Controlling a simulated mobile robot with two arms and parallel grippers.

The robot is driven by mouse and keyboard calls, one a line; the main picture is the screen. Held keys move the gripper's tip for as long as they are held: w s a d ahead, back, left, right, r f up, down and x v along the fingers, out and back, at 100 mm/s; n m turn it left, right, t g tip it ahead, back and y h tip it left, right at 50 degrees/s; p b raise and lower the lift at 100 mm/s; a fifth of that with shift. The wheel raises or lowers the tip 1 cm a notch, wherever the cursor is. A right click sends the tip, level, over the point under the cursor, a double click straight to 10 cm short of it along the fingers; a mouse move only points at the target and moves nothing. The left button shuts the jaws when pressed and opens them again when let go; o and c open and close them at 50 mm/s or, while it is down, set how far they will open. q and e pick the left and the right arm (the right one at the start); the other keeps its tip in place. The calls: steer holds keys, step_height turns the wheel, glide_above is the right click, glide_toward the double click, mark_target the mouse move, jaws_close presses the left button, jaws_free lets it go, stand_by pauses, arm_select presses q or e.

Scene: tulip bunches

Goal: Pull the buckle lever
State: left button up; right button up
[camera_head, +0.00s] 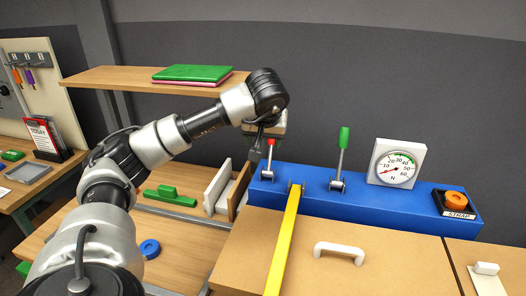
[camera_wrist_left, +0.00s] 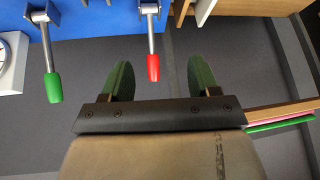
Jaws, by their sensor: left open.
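The green lever (camera_wrist_left: 53,86) is off to the left. My right gripper is not in view.
A white dial gauge (camera_head: 397,163) and an orange knob (camera_head: 456,198) beside a STRAP label are on the unit's right. A wooden shelf (camera_head: 120,77) holding green folders (camera_head: 193,73) is behind my left arm. Upright boards (camera_head: 218,187) stand left of the unit.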

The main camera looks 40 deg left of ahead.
arm_select(q)
steer(key=v, duration=0.2)
steer(key=shift+s+d+r, duration=0.15)
steer(key=shift+r, duration=0.2)
